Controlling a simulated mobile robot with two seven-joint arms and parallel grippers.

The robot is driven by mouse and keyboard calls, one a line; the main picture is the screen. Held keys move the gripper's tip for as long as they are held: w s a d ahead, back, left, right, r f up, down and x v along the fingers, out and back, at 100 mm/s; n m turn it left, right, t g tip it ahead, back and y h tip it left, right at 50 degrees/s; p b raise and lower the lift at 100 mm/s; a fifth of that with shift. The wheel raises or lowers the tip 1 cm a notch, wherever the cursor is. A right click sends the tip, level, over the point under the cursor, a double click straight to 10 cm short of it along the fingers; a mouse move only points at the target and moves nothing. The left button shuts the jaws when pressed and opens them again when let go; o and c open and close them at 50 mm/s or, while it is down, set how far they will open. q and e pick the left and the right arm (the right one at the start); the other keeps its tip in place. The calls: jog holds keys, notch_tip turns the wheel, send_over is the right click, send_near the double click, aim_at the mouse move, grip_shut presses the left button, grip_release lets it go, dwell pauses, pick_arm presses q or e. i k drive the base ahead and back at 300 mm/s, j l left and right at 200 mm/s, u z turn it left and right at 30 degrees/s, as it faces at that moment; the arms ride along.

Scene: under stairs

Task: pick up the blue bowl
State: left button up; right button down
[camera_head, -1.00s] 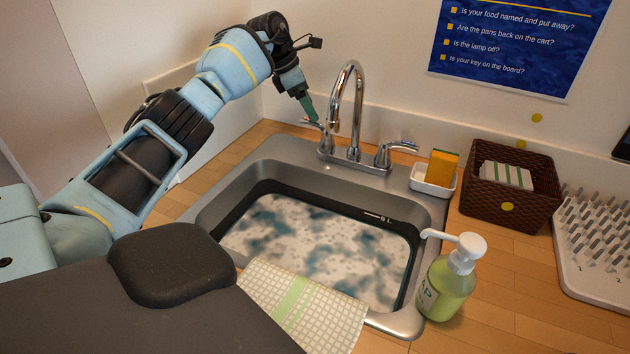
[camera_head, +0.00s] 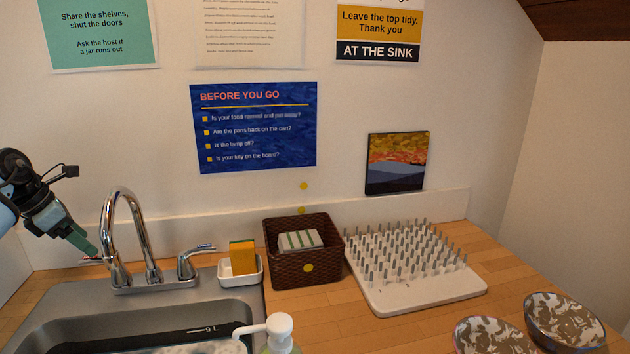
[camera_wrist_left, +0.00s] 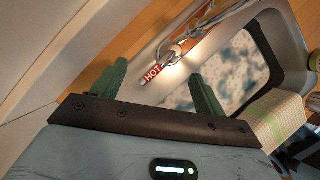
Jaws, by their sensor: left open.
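No bowl that is plainly blue shows. Two bowls with a brown and white pattern stand at the lower right of the head view: one (camera_head: 492,338) is cut off by the bottom edge, the other (camera_head: 562,322) is beside it. My left gripper (camera_head: 88,248), with green fingers, is at the far left by the tap's left handle, far from both bowls. In the left wrist view the gripper (camera_wrist_left: 158,72) is open and empty, with the handle marked HOT (camera_wrist_left: 153,75) beyond the gap between its fingers. My right gripper is not in view.
The sink (camera_head: 60,335) holds a black-rimmed basin (camera_head: 170,340) with sudsy water. A chrome tap (camera_head: 125,230), sponge holder (camera_head: 240,270), wicker basket (camera_head: 292,268), soap bottle (camera_head: 275,335) and pegged drying rack (camera_head: 425,295) stand around it. Some wooden counter is clear between rack and bowls.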

aim_at(558, 324)
jog(key=k+l, duration=0.5)
jog(key=l, duration=0.15)
jog(key=k+l, duration=1)
jog(key=l, duration=0.25)
